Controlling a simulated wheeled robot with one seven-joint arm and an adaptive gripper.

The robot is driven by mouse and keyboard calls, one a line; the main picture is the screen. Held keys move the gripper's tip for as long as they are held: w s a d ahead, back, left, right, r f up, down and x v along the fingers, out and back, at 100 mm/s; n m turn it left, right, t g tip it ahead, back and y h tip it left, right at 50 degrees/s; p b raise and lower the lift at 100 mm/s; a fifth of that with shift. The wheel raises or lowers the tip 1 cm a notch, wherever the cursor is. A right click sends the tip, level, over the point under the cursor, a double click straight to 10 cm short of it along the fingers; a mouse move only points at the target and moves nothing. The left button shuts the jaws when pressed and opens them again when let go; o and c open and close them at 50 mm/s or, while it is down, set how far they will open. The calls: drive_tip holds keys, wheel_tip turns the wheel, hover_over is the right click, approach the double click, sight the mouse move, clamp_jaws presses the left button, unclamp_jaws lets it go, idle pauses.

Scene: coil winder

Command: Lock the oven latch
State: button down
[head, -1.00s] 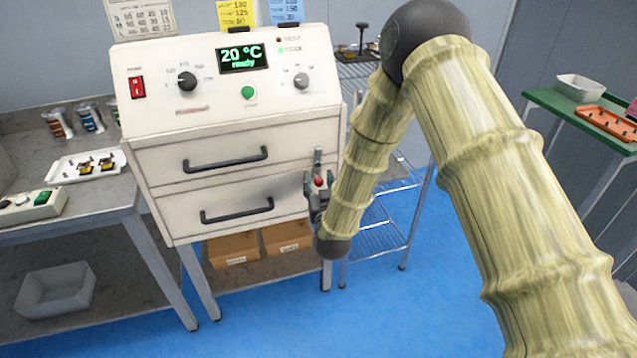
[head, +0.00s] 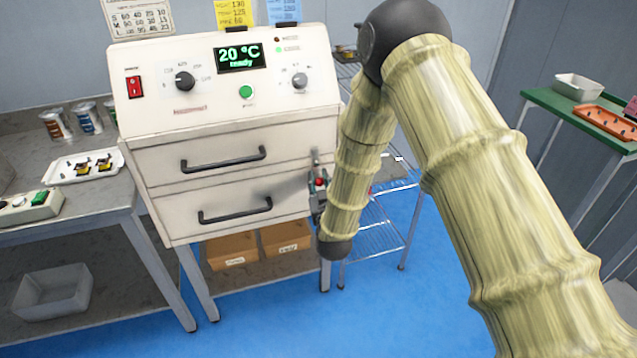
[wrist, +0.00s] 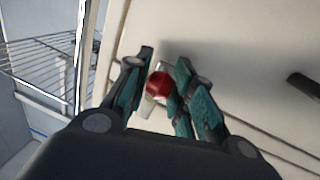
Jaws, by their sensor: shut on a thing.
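The oven (head: 230,130) is a cream cabinet with two closed drawers, each with a black handle, and a display reading 20 °C ready. Its latch (head: 316,158) sits at the right edge of the drawer front and has a red knob (head: 320,182). In the wrist view the red knob (wrist: 158,84) is between the two teal-padded fingers of my gripper (wrist: 160,88). A pale metal part of the latch shows above and below the knob. My gripper is shut on the knob. My arm hides part of the oven's right side in the head view.
A wire shelf rack (head: 385,235) stands close to the right of the oven. A bench (head: 60,220) with a white tray (head: 83,166) is at the left. A green table (head: 560,106) is at the far right. Blue floor in front is clear.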

drive_tip(key=c, duration=1.2)
unclamp_jaws()
drive_tip(key=shift+o, duration=0.2)
drive_tip(key=s+d, duration=0.2)
drive_tip(key=s, duration=1)
drive_tip(key=shift+f, duration=0.15)
drive_tip(key=shift+f, duration=0.1)
